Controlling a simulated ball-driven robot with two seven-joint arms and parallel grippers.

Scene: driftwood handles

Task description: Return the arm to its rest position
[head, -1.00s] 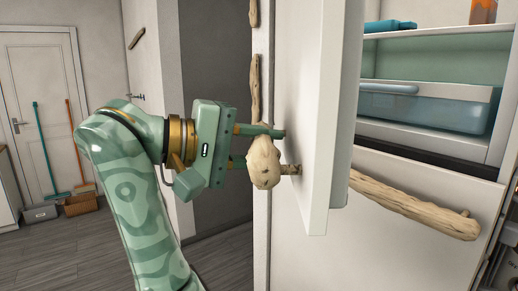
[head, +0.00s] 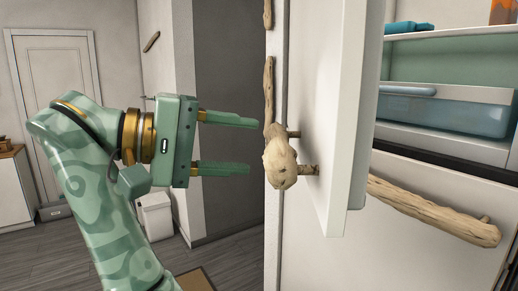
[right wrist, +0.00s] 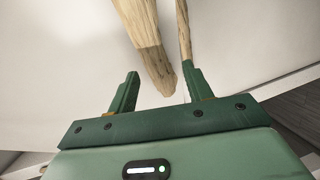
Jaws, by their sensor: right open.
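My right gripper (head: 240,145) is open and empty in the head view, its two green fingers pointing right. It stands just left of the driftwood handle (head: 281,162) on the open fridge door (head: 340,110), with a gap between fingertips and handle. In the right wrist view the fingers (right wrist: 163,90) are spread. The pale wooden handle (right wrist: 152,45) comes down from the top there, its end just beyond and between the fingertips. A thinner piece of wood shows beside the right finger. My left gripper is not in view.
The fridge interior (head: 450,70) with a blue drawer (head: 450,112) lies open at right. A lower door carries another driftwood handle (head: 430,208). A white bin (head: 154,215) stands on the floor behind my arm. The floor at left is mostly clear.

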